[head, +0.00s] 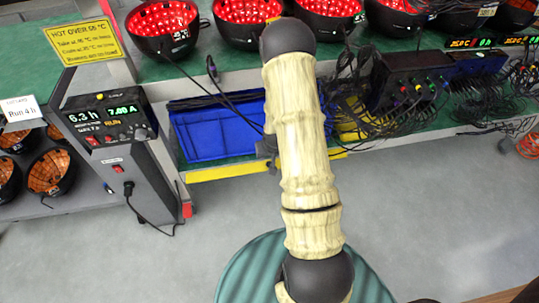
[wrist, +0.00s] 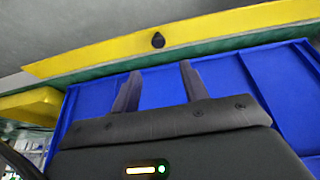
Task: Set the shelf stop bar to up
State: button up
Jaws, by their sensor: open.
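The shelf stop bar is a long yellow bar (head: 225,173) along the front edge of the lower green shelf, in front of a blue bin; my arm covers part of it in the head view. My gripper (wrist: 158,88) is open and empty. In the head view the fingers are hidden behind my arm.
The blue bin (head: 208,134) sits on the lower shelf. Black cables hang in front of it and pile up to the right. A grey power supply stand (head: 145,185) is left of the bar. Red-lit bowls (head: 160,22) line the upper shelf. The grey floor (head: 430,220) at right is clear.

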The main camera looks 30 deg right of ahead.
jog(key=p+v, duration=0.2)
jog(key=v, duration=0.7)
jog(key=shift+s+r, duration=0.1)
jog(key=shift+s, duration=0.05)
jog(key=shift+a, duration=0.1)
jog(key=c, duration=0.4)
jog(key=shift+a+r, duration=0.15)
jog(key=shift+r, duration=0.2)
jog(key=c, duration=0.4)
jog(key=shift+n+g+y, duration=0.3)
jog(key=shift+n, duration=0.5)
jog(key=s+a+r, duration=0.1)
jog(key=a+r, duration=0.1)
jog(key=r, duration=0.1)
jog(key=s+a+r, duration=0.1)
jog(key=a+r, duration=0.2)
jog(key=s+a+r, duration=0.2)
jog(key=r, duration=0.2)
jog(key=shift+s+a, duration=0.1)
jog(key=shift+a, duration=0.1)
grip_shut()
jog(key=s+a+r+n+g, duration=0.1)
jog(key=s+a+r, duration=0.5)
jog(key=s, duration=0.2)
jog(key=shift+s+r+n+y, duration=0.2)
jog(key=shift+r+n+y, duration=0.1)
jog(key=shift+r, duration=0.05)
jog(key=shift+w+d, duration=0.1)
